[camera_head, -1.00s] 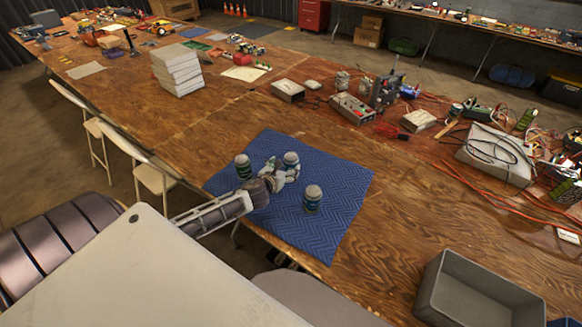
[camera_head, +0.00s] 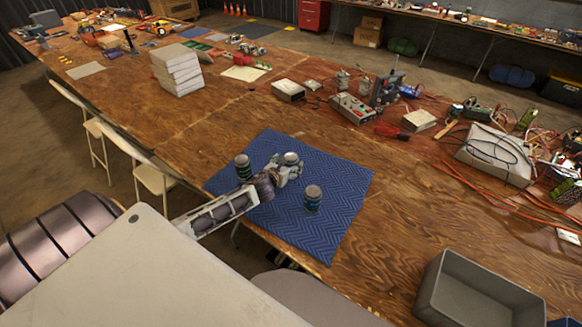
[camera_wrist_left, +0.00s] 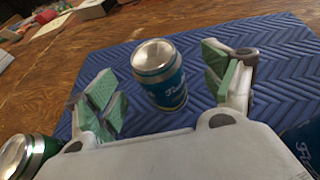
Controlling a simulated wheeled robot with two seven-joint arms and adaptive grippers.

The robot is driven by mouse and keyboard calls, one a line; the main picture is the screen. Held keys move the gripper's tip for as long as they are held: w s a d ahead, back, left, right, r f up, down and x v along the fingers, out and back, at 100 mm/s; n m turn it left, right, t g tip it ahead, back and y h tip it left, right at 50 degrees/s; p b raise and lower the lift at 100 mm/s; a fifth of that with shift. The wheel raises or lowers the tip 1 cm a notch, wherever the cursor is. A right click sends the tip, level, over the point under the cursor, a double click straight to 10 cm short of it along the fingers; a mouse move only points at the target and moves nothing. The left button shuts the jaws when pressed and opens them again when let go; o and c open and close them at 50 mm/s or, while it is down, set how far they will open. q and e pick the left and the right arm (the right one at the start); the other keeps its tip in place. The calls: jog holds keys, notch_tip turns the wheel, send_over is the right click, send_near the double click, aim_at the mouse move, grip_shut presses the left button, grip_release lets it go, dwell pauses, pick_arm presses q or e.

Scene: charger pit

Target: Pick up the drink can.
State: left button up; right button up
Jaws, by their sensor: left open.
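Three drink cans stand upright on a blue mat (camera_head: 340,230). My left gripper (camera_head: 285,167) is open, with green-padded fingers spread on either side of the far can (camera_head: 292,157). In the left wrist view this silver-topped blue can (camera_wrist_left: 167,82) stands between the open fingers (camera_wrist_left: 165,95), with gaps visible on both sides. In the head view the gripper hides much of it. A green-toned can (camera_head: 243,167) stands to the left, and a blue-green can (camera_head: 313,200) stands to the right. My right gripper is out of view.
A grey open bin (camera_head: 440,285) is at the lower right. A stack of white blocks (camera_head: 177,70) stands farther back. Tools, boxes and orange cables (camera_head: 485,195) cover the table's right side. Bare wood surrounds much of the mat.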

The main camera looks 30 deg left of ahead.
aim_at(291, 159)
pick_arm(q)
jog(key=shift+a+x, duration=0.25)
jog(key=shift+x, duration=2.25)
jog(key=shift+r, duration=0.1)
jog(key=c, duration=1.4)
jog(key=shift+o, duration=0.2)
jog(key=shift+r, duration=0.15)
jog(key=shift+w+r+p, duration=0.1)
jog(key=shift+r+p, duration=0.45)
jog(key=shift+r, duration=4.35)
